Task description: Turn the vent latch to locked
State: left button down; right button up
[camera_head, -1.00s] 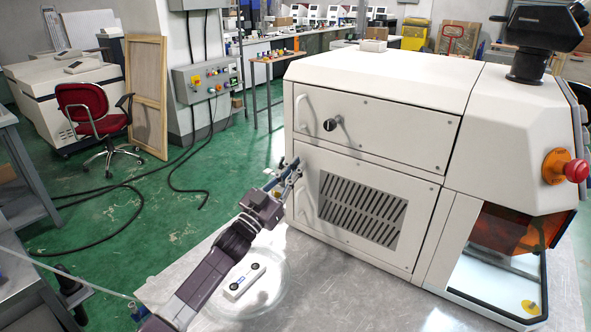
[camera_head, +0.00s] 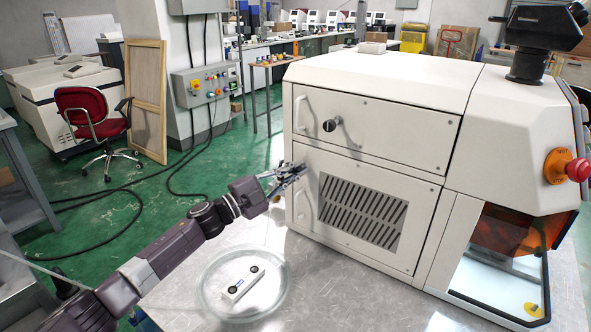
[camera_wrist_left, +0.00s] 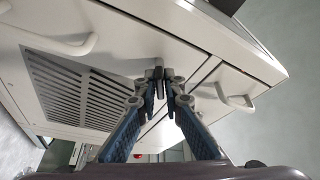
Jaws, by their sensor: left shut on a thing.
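The white machine's lower panel (camera_head: 420,215) carries a slotted vent grille (camera_head: 362,209), which also shows in the left wrist view (camera_wrist_left: 82,92). My left gripper (camera_head: 296,171) is at the panel's upper left corner, just above its handle (camera_head: 303,207). In the left wrist view the fingertips (camera_wrist_left: 163,86) are closed around a small dark latch (camera_wrist_left: 157,72) near the panel's edge. The fingers hide most of the latch, so its turn angle cannot be told. My right gripper is not in view.
A round clear dish (camera_head: 211,291) with a white part (camera_head: 243,283) lies on the metal table (camera_head: 330,290) below my left arm. A red stop button (camera_head: 577,170) is on the machine's right.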

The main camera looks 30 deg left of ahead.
pick_arm(q)
jog(key=m+g+p, duration=0.1)
jog(key=m, duration=0.1)
jog(key=m+p, duration=0.1)
jog(key=m, duration=0.2)
jog(key=shift+g, duration=0.4)
jog(key=shift+f+m+g, duration=0.1)
jog(key=shift+m+g, duration=0.2)
jog(key=shift+m, duration=0.2)
jog(key=c, duration=2.1)
grip_release()
jog(key=shift+d, duration=0.1)
jog(key=shift+s, duration=0.1)
jog(key=v, duration=1.2)
